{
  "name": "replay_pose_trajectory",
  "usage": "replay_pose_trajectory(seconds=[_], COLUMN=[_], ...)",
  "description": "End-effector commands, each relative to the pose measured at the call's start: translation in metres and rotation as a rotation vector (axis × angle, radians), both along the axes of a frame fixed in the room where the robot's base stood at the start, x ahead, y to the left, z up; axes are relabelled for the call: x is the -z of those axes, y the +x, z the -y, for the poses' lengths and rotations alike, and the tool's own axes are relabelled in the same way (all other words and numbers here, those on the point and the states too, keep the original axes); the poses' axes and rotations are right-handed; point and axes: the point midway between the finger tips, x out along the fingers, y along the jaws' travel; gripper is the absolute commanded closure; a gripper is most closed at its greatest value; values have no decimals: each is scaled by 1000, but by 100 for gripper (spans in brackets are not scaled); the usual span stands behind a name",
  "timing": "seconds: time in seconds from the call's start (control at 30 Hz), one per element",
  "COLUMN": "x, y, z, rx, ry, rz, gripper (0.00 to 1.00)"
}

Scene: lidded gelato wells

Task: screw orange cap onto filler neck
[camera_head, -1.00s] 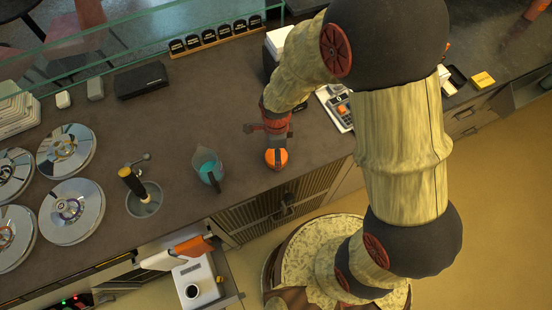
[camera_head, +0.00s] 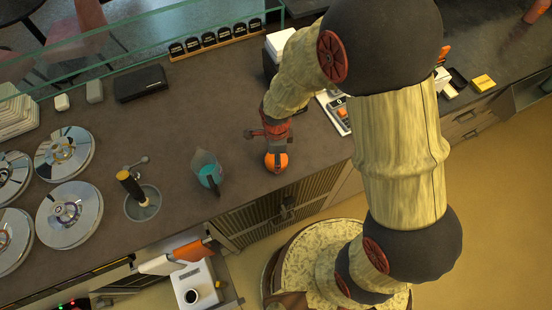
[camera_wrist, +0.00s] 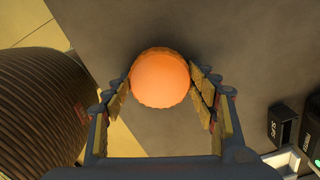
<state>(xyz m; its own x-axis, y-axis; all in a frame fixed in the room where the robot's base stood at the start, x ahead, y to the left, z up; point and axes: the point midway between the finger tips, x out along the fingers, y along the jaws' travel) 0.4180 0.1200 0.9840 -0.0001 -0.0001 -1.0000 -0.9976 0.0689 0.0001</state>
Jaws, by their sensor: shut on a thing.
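The orange cap (camera_head: 281,161) is round and sits between the fingers of my gripper (camera_head: 275,150), over the dark counter near its front edge. In the wrist view the cap (camera_wrist: 160,73) fills the space between the two finger pads of my gripper (camera_wrist: 163,90), which is shut on it. I cannot tell the cap's height above the counter. A white box (camera_head: 207,287) with a dark round opening stands low at the front, left of the cap; I cannot tell whether that opening is the filler neck.
A pitcher with teal contents (camera_head: 207,172) stands left of my gripper. Further left are a sunken well with a black-handled tool (camera_head: 133,186) and several metal lids (camera_head: 69,214). An orange-and-white object (camera_head: 186,252) is above the white box. Bare counter lies behind the pitcher.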

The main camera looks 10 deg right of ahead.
Motion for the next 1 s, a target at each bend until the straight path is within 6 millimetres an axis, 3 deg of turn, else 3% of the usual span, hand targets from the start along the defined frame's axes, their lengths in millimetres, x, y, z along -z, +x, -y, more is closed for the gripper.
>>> replay_pose_trajectory(seconds=[0.37,1.0], x=[0,-18], y=[0,0], z=[0,0], rx=[0,0], ry=[0,0], rz=[0,0], gripper=[73,74])
